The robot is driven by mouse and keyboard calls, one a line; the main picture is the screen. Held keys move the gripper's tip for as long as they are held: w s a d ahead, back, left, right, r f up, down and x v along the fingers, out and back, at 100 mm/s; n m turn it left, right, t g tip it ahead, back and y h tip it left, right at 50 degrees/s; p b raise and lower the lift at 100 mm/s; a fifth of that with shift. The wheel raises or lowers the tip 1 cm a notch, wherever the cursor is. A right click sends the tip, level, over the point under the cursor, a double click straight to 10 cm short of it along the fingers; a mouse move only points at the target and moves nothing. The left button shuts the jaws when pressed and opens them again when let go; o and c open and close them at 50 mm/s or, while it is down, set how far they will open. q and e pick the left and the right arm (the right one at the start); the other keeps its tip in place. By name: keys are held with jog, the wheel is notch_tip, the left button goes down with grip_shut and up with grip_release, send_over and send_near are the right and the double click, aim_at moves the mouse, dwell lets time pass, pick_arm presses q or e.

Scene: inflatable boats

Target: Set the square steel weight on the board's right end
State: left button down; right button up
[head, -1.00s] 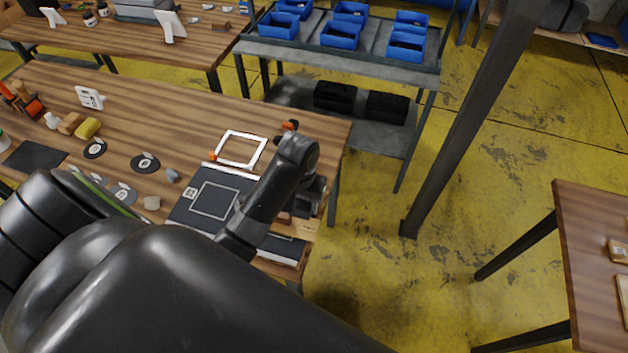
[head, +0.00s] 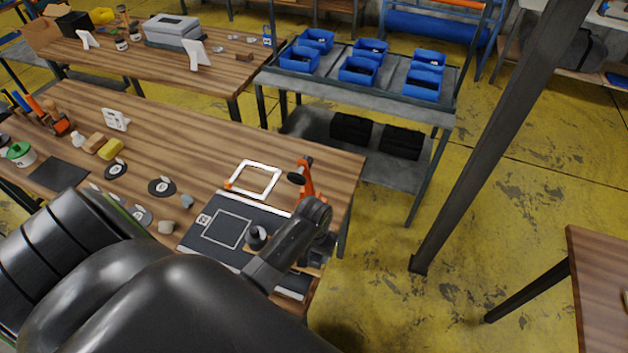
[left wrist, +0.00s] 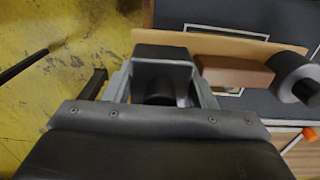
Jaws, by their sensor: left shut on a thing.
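My left gripper (head: 320,248) is over the right part of the work mat in the head view. In the left wrist view its fingers (left wrist: 163,82) are shut on the dark square steel weight (left wrist: 162,52). The weight overlaps one end of the light wooden board (left wrist: 215,45); I cannot tell whether it touches. A brown block (left wrist: 236,74) lies across the board, with a dark round weight (left wrist: 296,76) beyond it. The round weight also shows in the head view (head: 257,237). My arm hides most of the board there. My right gripper is not in view.
The dark mat (head: 205,240) lies on the wooden table (head: 215,150). A white square frame (head: 256,178) and an orange clamp (head: 305,180) are behind it. A trolley with blue bins (head: 358,70) stands behind.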

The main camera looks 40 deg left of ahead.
pick_arm(q)
jog(key=shift+w+f, duration=0.1)
jog(key=shift+f, duration=0.75)
jog(key=shift+d+f, duration=0.1)
jog(key=shift+f, duration=0.3)
jog(key=c, duration=1)
grip_release()
jog(key=shift+s+f, duration=0.15)
jog(key=shift+s, duration=0.15)
jog(key=shift+c, duration=0.2)
jog(key=shift+o, duration=0.8)
jog(key=shift+w, duration=0.15)
jog(key=shift+r, duration=0.6)
notch_tip(320, 180, up, 12)
jog(key=shift+f+b, duration=0.1)
jog(key=shift+b, duration=0.85)
